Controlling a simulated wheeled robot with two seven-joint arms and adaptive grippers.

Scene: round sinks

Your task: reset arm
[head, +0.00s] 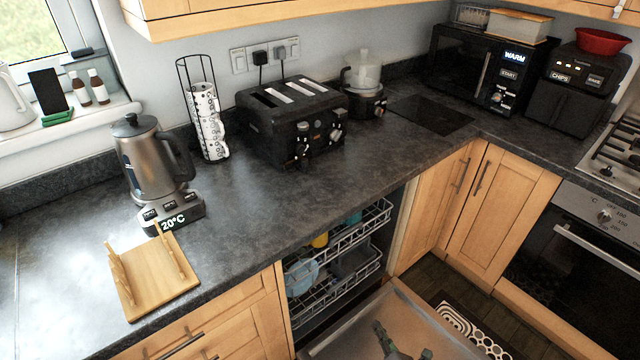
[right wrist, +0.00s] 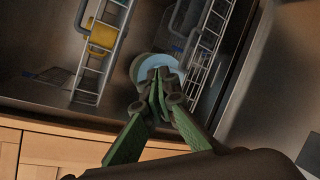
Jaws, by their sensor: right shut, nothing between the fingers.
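My right gripper (head: 398,350) shows at the bottom edge of the head view, in front of the lowered dishwasher door (head: 412,308). In the right wrist view its green fingers (right wrist: 158,98) are closed together with nothing between them. Behind the fingertips in that view is a light blue dish (right wrist: 146,66) inside the dishwasher; whether they touch cannot be told. My left gripper is in neither view.
The open dishwasher holds racks (head: 345,238) with a blue dish (head: 301,276) and a yellow item (head: 320,240). The counter above carries a wooden rack (head: 150,284), a kettle (head: 148,165), a toaster (head: 292,122) and a mug stand (head: 207,118). The counter's middle is clear.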

